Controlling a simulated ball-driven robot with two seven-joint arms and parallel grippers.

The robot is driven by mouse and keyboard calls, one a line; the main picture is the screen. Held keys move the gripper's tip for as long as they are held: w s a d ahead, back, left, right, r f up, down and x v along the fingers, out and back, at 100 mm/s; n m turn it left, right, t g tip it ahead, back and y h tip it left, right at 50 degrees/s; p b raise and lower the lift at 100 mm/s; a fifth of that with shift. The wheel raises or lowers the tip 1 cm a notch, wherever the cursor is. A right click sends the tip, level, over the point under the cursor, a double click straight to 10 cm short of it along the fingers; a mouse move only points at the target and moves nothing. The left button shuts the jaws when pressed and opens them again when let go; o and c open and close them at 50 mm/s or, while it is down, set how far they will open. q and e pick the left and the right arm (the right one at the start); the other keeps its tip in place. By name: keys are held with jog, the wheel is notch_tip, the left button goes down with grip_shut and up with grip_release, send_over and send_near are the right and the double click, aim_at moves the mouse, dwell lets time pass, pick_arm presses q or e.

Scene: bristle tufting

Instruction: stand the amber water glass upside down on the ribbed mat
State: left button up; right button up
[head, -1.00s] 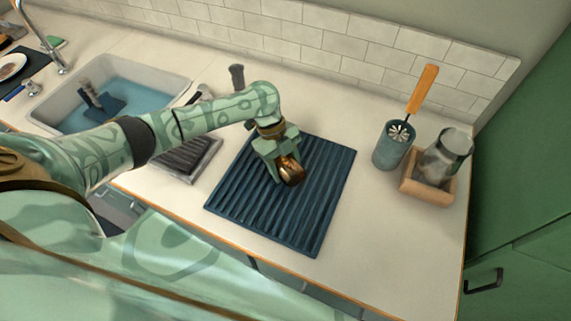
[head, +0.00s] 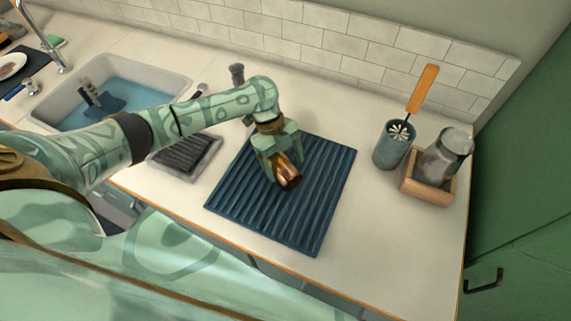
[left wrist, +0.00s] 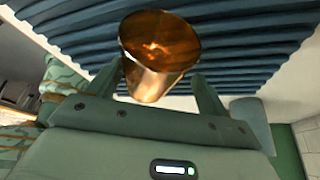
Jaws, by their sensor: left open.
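The amber water glass (head: 288,179) is over the blue ribbed mat (head: 318,215), between the spread fingers of my left gripper (head: 286,167). It looks tilted, not upright. The left wrist view shows the glass (left wrist: 152,82) between the open fingers (left wrist: 157,72), with a wide round end facing the camera and the ribbed mat (left wrist: 250,45) behind. I cannot tell whether that end is rim or base, or whether the glass rests on the mat. Part of it is hidden by my gripper in the head view. My right gripper is not in view.
A blue-grey holder (head: 390,149) with an orange-handled brush stands right of the mat. A wooden box (head: 428,188) with a grey glass jar (head: 447,152) is beyond it. A dark ribbed tray (head: 185,155) and the sink (head: 130,80) are left. The counter in front of the box is clear.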

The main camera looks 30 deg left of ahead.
pick_arm(q)
jog(key=p+v, duration=0.3)
jog(key=v, duration=1.2)
jog(key=shift+f, duration=0.15)
